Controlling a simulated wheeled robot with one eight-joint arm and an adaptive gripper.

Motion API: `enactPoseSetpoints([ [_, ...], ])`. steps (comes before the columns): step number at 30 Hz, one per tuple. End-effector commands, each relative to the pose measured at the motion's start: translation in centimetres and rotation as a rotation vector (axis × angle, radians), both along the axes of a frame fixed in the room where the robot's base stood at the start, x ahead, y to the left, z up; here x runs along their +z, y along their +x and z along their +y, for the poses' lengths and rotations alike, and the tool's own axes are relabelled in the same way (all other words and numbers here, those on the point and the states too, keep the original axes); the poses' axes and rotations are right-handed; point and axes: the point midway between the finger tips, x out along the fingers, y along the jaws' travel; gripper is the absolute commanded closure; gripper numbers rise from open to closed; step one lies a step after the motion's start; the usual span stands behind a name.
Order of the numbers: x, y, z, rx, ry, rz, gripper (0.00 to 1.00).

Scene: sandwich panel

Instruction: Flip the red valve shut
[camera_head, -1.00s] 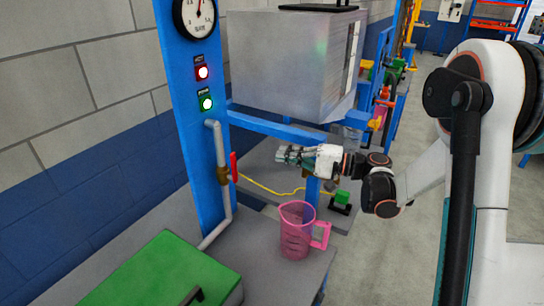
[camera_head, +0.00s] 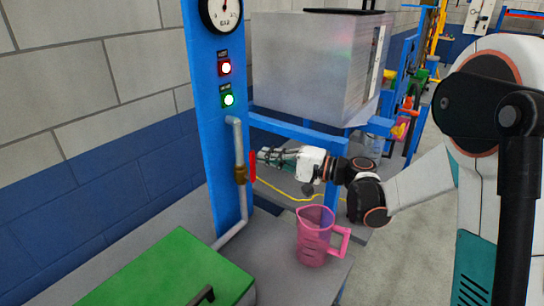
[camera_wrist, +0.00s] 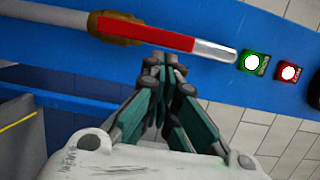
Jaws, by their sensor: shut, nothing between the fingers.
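The red valve handle (camera_head: 252,166) stands upright beside the pipe, at the brass valve body (camera_head: 240,175). In the wrist view the red handle (camera_wrist: 150,34) lies lengthwise along the line of the pipe, with a bare silver end to the right. My gripper (camera_head: 262,156) is shut and empty, just right of the handle in the head view. In the wrist view its fingertips (camera_wrist: 164,64) are just below the handle's middle. I cannot tell whether they touch it.
A blue post (camera_head: 208,120) carries the pipe, a gauge (camera_head: 221,12), a red light (camera_head: 225,68) and a green light (camera_head: 228,100). A pink jug (camera_head: 314,240) stands on the grey bench below my gripper. A green box (camera_head: 170,275) is at front left.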

Motion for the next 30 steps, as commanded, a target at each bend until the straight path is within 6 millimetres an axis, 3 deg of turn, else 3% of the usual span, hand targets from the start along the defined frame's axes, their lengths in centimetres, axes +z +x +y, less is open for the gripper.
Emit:
enactPoseSetpoints([
  [30,0.55,-0.66,0.51,0.001,-0.080,-0.101,1.00],
])
